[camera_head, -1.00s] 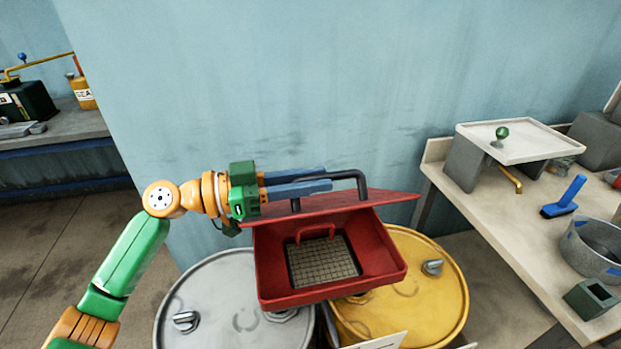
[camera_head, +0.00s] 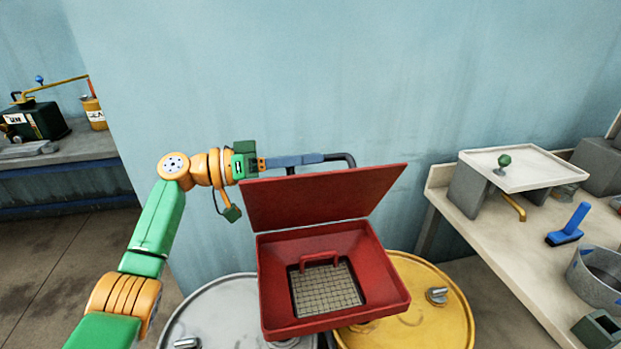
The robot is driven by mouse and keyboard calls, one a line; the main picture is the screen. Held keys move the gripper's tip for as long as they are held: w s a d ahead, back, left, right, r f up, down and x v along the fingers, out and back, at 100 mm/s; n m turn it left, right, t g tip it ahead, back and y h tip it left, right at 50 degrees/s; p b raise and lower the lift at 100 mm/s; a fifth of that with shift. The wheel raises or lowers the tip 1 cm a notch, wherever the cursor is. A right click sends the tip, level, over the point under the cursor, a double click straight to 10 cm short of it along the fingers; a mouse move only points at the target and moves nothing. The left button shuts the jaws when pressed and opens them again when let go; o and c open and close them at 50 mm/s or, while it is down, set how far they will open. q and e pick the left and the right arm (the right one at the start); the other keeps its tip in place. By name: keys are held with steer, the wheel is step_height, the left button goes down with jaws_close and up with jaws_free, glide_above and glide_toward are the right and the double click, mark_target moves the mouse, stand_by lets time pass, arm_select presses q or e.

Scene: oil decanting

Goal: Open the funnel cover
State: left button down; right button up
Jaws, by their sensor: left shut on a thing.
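The red funnel (camera_head: 388,292) is a square box with a mesh strainer (camera_head: 326,290) and a small red handle inside. It sits over the yellow drum and the grey drum. Its red cover (camera_head: 325,199) is raised at the back edge and stands steeply, with its inner side facing me. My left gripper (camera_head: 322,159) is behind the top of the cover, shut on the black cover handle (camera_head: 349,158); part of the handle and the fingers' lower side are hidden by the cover. My right gripper is not in view.
The yellow drum (camera_head: 440,322) and the grey drum (camera_head: 215,318) stand under the funnel. A blue wall is close behind my left arm. A workbench (camera_head: 500,232) at the right holds a white tray (camera_head: 540,168), a blue brush (camera_head: 569,226) and a grey basin (camera_head: 598,275).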

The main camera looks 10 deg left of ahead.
arm_select(q)
steer(key=shift+w+a, duration=0.1)
steer(key=shift+w, duration=0.1)
steer(key=c, duration=0.9)
jaws_free()
steer(key=shift+o, duration=0.3)
steer(key=shift+w+a+f, duration=0.1)
steer(key=shift+w, duration=0.1)
steer(key=shift+a, duration=0.1)
steer(key=b+v, duration=0.3)
steer(key=v, duration=0.4)
